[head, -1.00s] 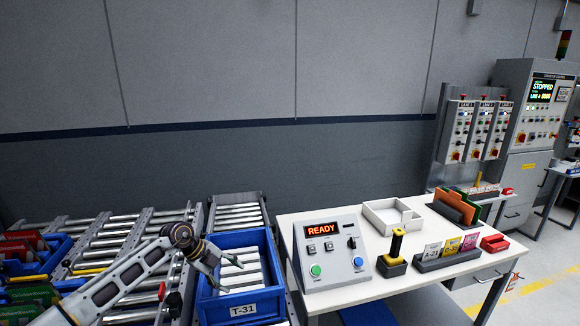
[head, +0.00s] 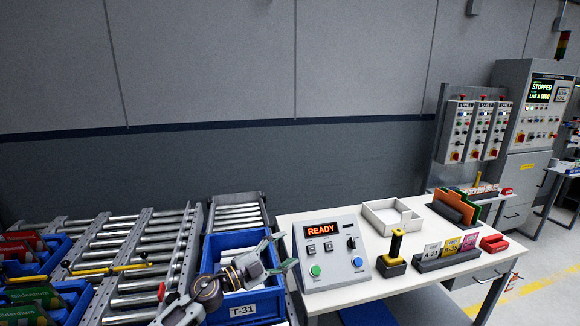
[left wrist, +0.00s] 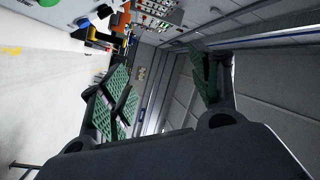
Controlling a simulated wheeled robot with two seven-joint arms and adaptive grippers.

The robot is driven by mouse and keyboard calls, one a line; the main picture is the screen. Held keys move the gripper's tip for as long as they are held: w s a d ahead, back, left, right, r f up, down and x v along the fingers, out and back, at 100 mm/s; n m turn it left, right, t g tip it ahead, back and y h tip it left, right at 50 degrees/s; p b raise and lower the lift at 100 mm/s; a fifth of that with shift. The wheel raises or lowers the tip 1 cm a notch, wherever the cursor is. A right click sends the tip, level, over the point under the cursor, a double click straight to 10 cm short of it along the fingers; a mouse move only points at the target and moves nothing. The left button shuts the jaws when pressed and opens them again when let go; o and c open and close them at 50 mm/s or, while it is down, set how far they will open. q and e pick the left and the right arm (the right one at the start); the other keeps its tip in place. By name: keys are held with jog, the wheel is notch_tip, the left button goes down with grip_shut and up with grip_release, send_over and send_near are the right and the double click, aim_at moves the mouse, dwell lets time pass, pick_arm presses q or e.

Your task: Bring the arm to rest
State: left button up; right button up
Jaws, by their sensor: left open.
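My left gripper (head: 282,254) is in the head view at the lower middle, over the blue tote marked T-31 (head: 243,309) and just left of the control box. Its fingers are spread and empty. In the left wrist view the two green-padded fingers (left wrist: 165,90) stand wide apart with nothing between them. My left arm comes in from the bottom edge, and most of it is out of the picture. My right gripper is not in view.
A control box reading READY (head: 333,252) stands on the white table (head: 400,285), with a yellow-handled scanner (head: 394,252), a label rack (head: 449,252) and a white open tray (head: 391,216). Roller conveyors (head: 135,245) and blue totes with goods (head: 40,260) lie left.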

pick_arm(q)
jog(key=a+n+t+y, duration=0.8)
jog(key=n, duration=0.3)
jog(key=s+a+f+n+g+y, duration=0.4)
jog(key=s+a+f+n+y, duration=0.25)
jog(key=a+f+y, duration=0.2)
jog(key=s+a+f+n+g, duration=0.1)
jog(key=s+f+g, duration=0.35)
jog(key=s, duration=0.35)
jog(key=s+a+f+g+h, duration=0.1)
jog(key=s+f+g, duration=0.2)
jog(key=s+f, duration=0.35)
jog(key=s+a+f+n+g, duration=0.1)
jog(key=s+a+f+g, duration=0.2)
jog(key=s, duration=0.7)
jog(key=s+d+f+g, duration=0.1)
jog(key=s+f+g, duration=0.2)
jog(key=f, duration=3)
jog(key=s+a+f, duration=0.2)
jog(key=s+f, duration=0.8)
jog(key=s, duration=0.1)
jog(key=s+a+f, duration=0.1)
jog(key=s+f, duration=0.8)
jog(key=s, duration=0.2)
jog(key=shift+a+f+g, duration=0.35)
